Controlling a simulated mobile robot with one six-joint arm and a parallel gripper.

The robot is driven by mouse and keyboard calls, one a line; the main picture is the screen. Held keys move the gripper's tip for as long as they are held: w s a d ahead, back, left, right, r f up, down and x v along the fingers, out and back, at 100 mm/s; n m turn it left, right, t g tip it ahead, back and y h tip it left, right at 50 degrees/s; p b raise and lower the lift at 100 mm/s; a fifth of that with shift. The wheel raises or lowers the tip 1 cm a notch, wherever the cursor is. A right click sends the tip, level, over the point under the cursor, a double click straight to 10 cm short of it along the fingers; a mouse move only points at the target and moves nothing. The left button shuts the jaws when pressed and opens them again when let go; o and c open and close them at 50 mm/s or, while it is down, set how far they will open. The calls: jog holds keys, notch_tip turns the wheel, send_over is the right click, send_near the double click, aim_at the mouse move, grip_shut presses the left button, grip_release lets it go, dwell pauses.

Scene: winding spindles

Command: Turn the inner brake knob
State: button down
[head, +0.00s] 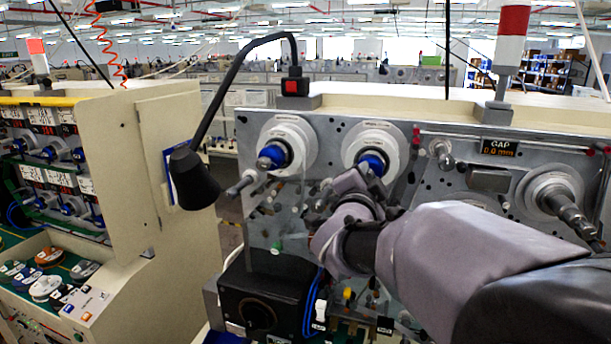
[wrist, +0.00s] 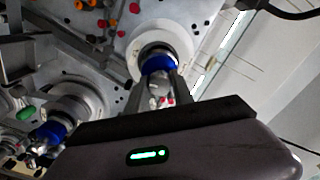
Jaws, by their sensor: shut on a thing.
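Two spindles with white flanges and blue hubs stand on the grey machine panel in the head view, a left one (head: 285,143) and a right one (head: 370,140). My gripper (head: 368,176) is at the front of the right spindle, and its fingers hide part of the hub. In the wrist view my gripper (wrist: 158,92) is shut, a finger on each side of the small grey brake knob (wrist: 157,88) at the end of the blue hub (wrist: 158,64). The other blue-hubbed spindle (wrist: 75,108) shows at lower left there, clear of my fingers.
A black lamp (head: 195,178) on a bent arm hangs left of the left spindle. A bare metal spindle (head: 567,205) sticks out at the right. A black box (head: 262,300) stands below the panel. A cream cabinet (head: 125,160) is at the left.

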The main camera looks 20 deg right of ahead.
jog(key=n, duration=0.7)
jog(key=shift+r+n+p, duration=0.1)
jog(key=shift+n+p, duration=0.2)
jog(key=n+p, duration=0.1)
jog(key=n, duration=0.3)
jog(key=shift+a, duration=0.1)
jog(key=shift+w+n+p, duration=0.1)
jog(key=shift+n+p, duration=0.5)
jog(key=shift+n, duration=1)
jog(key=c, duration=1.1)
grip_release()
